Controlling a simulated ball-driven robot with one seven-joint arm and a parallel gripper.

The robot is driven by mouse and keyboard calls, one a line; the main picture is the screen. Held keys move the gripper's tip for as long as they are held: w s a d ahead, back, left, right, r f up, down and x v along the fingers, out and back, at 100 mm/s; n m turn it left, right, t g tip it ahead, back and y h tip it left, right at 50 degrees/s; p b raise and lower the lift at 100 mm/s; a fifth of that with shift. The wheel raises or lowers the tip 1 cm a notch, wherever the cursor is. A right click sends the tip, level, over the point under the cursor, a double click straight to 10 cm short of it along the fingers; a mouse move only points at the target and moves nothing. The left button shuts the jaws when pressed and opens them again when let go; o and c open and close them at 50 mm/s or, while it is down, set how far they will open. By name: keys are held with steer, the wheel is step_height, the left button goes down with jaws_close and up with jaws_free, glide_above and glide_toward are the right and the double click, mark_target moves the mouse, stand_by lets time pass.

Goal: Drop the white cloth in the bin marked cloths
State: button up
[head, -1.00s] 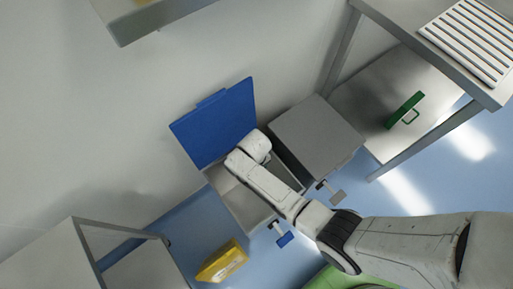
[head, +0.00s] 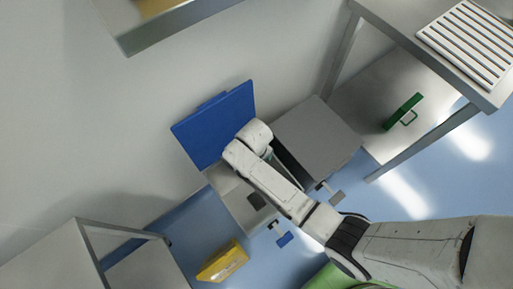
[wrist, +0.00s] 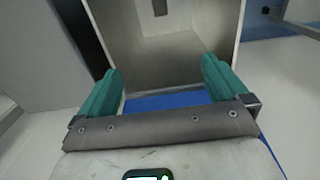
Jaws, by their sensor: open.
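My gripper (wrist: 162,68) is open in the wrist view, its two teal fingers apart with nothing seen between them. In the head view its fingers are mostly hidden behind my wrist. It is over or near a grey bin (head: 232,198) whose blue lid (head: 213,125) stands open against the wall. A grey box-like interior (wrist: 165,55) shows beyond the fingers in the wrist view. A small dark patch (head: 257,201) shows inside the bin; I cannot tell what it is. No white cloth is visible, and no bin marking is readable.
A closed grey bin (head: 318,138) stands beside the open one. Metal tables stand at lower left and right; the right one holds a white slatted rack (head: 466,42). A green object (head: 404,111) lies on its lower shelf.

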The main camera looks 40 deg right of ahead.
steer(key=shift+r, duration=1.8)
